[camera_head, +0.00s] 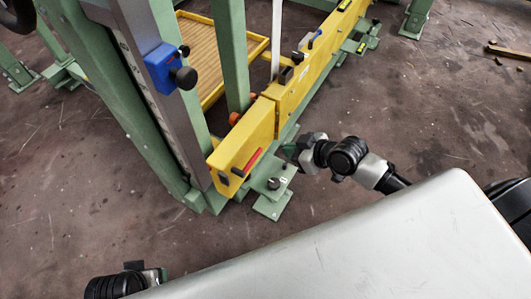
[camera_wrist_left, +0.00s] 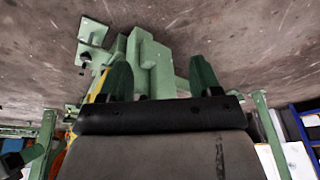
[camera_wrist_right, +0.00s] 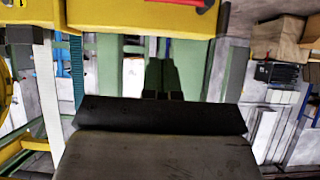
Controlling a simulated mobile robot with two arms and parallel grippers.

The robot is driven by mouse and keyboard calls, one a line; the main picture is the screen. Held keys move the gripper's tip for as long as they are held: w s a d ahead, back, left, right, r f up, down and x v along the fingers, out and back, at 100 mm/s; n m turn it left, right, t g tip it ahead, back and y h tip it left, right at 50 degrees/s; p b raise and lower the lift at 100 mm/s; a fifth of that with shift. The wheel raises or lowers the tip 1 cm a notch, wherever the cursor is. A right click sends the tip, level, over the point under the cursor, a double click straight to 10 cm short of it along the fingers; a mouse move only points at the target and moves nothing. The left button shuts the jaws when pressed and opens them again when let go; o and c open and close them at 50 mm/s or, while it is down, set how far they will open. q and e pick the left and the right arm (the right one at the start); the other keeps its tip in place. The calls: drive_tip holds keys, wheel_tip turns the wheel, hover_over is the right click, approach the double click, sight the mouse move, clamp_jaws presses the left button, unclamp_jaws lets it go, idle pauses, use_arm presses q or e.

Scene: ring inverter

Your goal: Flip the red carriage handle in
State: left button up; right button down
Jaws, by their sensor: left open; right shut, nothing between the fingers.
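The red carriage handle (camera_head: 252,160) is a thin red bar on the near end of the yellow carriage beam (camera_head: 240,145), lying along its side. A piece of red also shows at the top edge of the right wrist view (camera_wrist_right: 206,4), partly cut off. My right gripper (camera_head: 290,150) is just right of the beam, close to the handle; any contact is not visible. Its dark fingers (camera_wrist_right: 162,72) are together and empty. My left gripper (camera_wrist_left: 161,78) is open and empty, its green fingers apart. In the head view, my left arm is at the bottom left, far from the handle.
Green frame posts (camera_head: 233,60) and a slanted grey rail with a blue block (camera_head: 160,68) stand behind and left of the beam. A green foot with a bolt (camera_head: 272,188) sits below the beam end. The floor (camera_head: 440,120) is open to the right.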

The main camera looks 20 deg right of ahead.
use_arm(q)
drive_tip(key=shift+d+r, duration=0.1)
drive_tip(key=shift+r, duration=0.1)
use_arm(e)
drive_tip(key=shift+a+r, duration=0.2)
drive_tip(key=shift+r, duration=0.1)
use_arm(q)
drive_tip(key=w+r+t+b, duration=0.1)
drive_tip(key=b, duration=0.1)
drive_tip(key=w+d+r+t+b, duration=0.1)
drive_tip(key=r+t+b, duration=0.1)
drive_tip(key=shift+w+r+h, duration=0.15)
drive_tip(key=shift+h, duration=0.15)
use_arm(e)
drive_tip(key=s+d+f+x, duration=0.1)
drive_tip(key=f+x, duration=0.1)
drive_tip(key=x, duration=1.1)
drive_tip(key=shift+s+f, duration=0.2)
